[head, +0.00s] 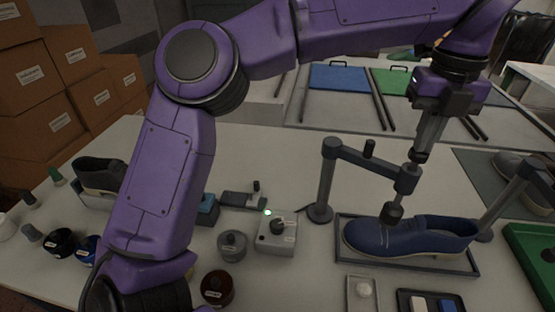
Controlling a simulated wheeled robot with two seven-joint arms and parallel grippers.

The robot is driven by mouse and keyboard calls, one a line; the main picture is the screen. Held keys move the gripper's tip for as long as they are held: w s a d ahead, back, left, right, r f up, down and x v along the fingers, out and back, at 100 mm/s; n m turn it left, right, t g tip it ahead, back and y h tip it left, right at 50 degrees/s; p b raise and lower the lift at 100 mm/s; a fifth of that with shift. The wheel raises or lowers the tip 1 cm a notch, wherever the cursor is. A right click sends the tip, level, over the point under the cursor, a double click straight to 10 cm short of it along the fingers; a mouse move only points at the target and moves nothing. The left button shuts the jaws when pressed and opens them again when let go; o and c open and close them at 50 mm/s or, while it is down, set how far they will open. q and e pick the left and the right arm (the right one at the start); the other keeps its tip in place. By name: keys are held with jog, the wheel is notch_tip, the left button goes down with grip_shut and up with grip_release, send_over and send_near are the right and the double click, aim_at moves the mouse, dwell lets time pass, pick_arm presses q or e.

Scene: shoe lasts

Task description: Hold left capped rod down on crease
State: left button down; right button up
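A dark blue shoe (412,238) sits in a dark tray (340,256) on the table, toe to the left. Above it, the left capped rod (402,194) passes down through the sleeve of a grey stand (327,180). Its dark foot is at the shoe's upper near the laces and looks to touch it. My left gripper (418,154) points down at the rod's top end, in line with it. Its fingers look shut together, and their tips meet the dark top end. The cap's exact contact is hard to see. My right gripper is out of view.
A second stand (508,197) rises at the tray's right. A grey box with a green light (276,236) and several jars (232,245) lie to the left. A green tray (530,262) is at the right edge. A small white-knobbed block (362,292) lies in front.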

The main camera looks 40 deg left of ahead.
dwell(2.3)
pick_arm(q)
notch_tip(320, 180, up, 6)
jog(key=p, duration=0.5)
jog(key=shift+f, duration=0.25)
jog(key=shift+f, duration=0.1)
